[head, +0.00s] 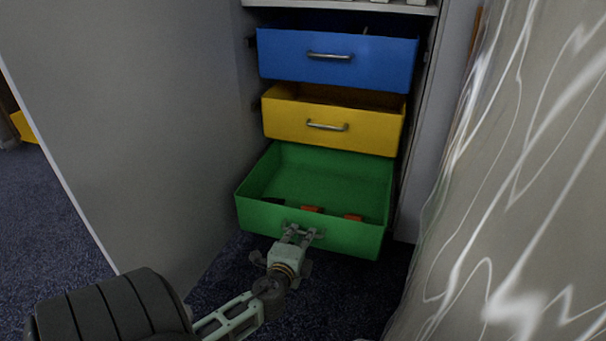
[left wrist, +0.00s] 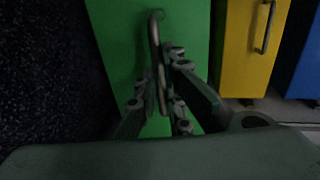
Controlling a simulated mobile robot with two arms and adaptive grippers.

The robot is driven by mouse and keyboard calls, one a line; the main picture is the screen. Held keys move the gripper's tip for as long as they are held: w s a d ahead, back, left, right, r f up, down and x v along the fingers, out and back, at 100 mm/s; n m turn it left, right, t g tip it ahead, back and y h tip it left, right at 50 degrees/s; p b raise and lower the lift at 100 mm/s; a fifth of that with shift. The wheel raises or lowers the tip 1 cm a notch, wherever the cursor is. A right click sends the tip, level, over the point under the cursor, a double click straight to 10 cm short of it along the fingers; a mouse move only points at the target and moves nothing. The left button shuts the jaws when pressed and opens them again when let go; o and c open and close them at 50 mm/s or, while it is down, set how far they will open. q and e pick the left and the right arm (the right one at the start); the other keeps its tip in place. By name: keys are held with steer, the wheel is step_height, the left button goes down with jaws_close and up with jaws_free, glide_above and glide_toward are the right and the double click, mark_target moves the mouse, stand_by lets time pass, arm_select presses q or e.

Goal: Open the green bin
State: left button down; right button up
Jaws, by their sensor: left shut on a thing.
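The green bin (head: 345,234) is the lowest of three stacked bins in the cabinet. In the head view it is pulled well out, with its inside showing and a few orange-red and dark items lying in it. My left gripper (head: 299,233) is at the middle of its front, shut on its metal handle. In the left wrist view the handle (left wrist: 154,40) runs between the fingers of my left gripper (left wrist: 162,95), in front of the green front face (left wrist: 115,30). My right gripper is not in view.
Above are the yellow bin (head: 365,131), slightly out, and the blue bin (head: 385,62). A grey cabinet door (head: 130,120) stands at the left. A patterned cloth (head: 520,200) hangs close on the right. Dark carpet (head: 335,295) lies clear in front of the green bin.

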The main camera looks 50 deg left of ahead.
arm_select(q)
steer(key=shift+d, duration=0.1)
steer(key=c, duration=1.9)
jaws_free()
steer(key=shift+o, duration=0.2)
steer(key=v, duration=1.2)
steer(key=shift+s, duration=0.1)
